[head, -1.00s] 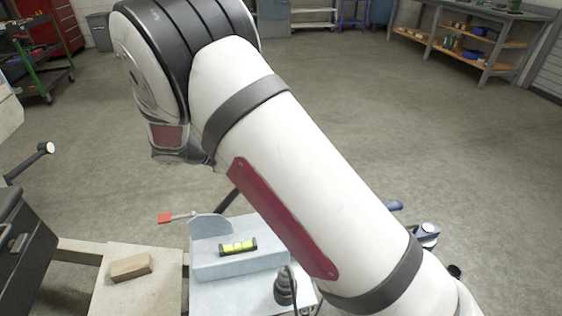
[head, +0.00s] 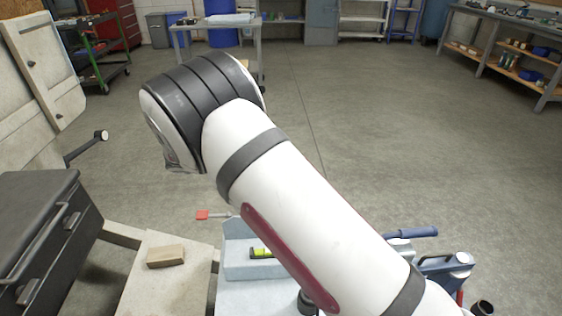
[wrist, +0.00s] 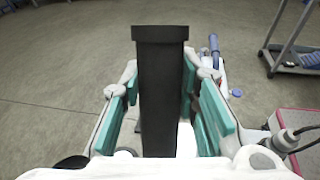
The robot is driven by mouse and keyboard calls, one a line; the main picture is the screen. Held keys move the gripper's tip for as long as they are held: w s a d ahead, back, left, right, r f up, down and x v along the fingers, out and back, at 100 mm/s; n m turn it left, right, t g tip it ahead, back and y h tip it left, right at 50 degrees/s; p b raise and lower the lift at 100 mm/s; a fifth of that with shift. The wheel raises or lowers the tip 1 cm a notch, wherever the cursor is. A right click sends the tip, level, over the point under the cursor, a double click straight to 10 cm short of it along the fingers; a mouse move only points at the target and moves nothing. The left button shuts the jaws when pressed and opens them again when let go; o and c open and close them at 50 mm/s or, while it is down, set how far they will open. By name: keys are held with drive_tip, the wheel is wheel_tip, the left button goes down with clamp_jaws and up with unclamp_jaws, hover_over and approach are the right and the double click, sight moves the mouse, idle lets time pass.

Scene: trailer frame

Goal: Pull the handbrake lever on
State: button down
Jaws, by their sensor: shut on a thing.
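In the wrist view the dark, upright bar of the handbrake lever (wrist: 160,85) stands between the two teal-padded fingers of my gripper (wrist: 167,110). My gripper is shut on it. The lever's wide black top end sticks up past the fingers, and its lower part is hidden by the gripper body. In the head view my white arm covers the middle, so neither the gripper nor the lever shows there.
A pale blue housing (head: 240,271) with a yellow spirit level (head: 260,253) sits below my arm. A blue handle (head: 411,234) is at right. A wooden block (head: 166,256) lies on the frame, beside a dark toolbox (head: 40,225). Open floor lies beyond.

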drive_tip(key=c, duration=1.2)
unclamp_jaws()
drive_tip(key=shift+a, duration=0.1)
drive_tip(key=v, duration=1.2)
